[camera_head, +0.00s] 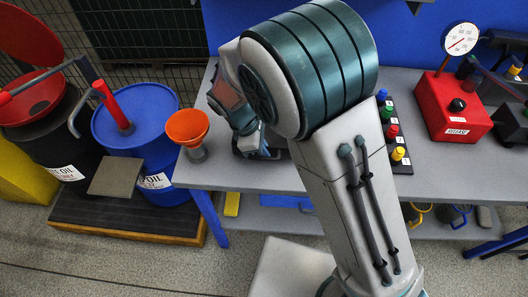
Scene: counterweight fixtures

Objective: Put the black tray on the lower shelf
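My arm rises across the middle of the view and bends down to the left, its end over the grey table. My gripper (262,150) is low over the tabletop, mostly hidden by my own wrist and arm; its fingers do not show clearly. A dark flat edge (283,154) shows at the table beside it; I cannot tell whether this is the black tray or whether the gripper touches it. The lower shelf (285,219) runs under the table, partly hidden by my arm, with a blue item (284,201) and a yellow item (232,204) on it.
The table (232,172) holds an orange funnel (187,126), a row of coloured knobs (393,131) and a red gauge box (451,106). A blue drum (150,115) and a black drum (50,135) stand left on a pallet (130,220). Blue table legs flank the shelf.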

